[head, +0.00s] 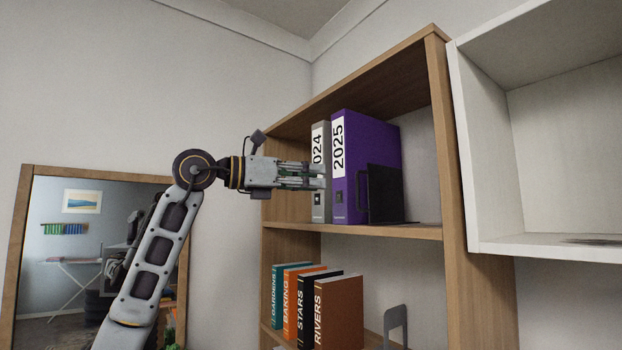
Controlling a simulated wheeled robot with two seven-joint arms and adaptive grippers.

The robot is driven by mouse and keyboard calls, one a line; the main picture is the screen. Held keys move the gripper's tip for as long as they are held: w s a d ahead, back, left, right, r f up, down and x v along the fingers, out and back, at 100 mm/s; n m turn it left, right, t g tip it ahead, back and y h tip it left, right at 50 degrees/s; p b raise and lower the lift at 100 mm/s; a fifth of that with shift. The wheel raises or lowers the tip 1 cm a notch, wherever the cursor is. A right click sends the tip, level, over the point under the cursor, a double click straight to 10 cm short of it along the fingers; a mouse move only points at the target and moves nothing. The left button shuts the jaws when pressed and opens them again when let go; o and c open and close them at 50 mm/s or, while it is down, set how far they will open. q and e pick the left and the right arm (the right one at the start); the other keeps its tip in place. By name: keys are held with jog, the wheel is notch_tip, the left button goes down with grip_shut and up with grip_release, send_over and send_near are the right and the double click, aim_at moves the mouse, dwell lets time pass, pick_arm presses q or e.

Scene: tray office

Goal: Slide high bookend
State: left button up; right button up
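A black bookend (386,194) stands upright on the upper shelf of the wooden bookcase. It is against the right side of a purple binder marked 2025 (364,150). A grey binder marked 024 (319,205) stands left of the purple one. My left gripper (316,176) is level with the binders, its fingers pointing right and overlapping the grey binder in the picture. A gap shows between the fingers, and I see nothing held. Whether they touch the binder is unclear. My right gripper is not in view.
The upper shelf (350,230) has free room right of the bookend, up to the side panel. Several books (338,310) and a grey bookend (396,325) stand on the shelf below. A white wall cabinet (490,150) is at right, and a framed mirror (22,240) at left.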

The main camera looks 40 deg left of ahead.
pick_arm(q)
jog(key=shift+s+f, duration=0.1)
jog(key=s+f+b, duration=0.1)
jog(key=s+a+f+b, duration=0.1)
jog(key=b, duration=0.1)
jog(key=shift+s+a, duration=0.3)
jog(key=shift+w+d, duration=0.1)
dwell(0.4)
jog(key=p+x, duration=0.3)
jog(key=x, duration=1)
jog(key=shift+w+d, duration=0.2)
jog(key=shift+w, duration=0.05)
jog(key=shift+c, duration=0.2)
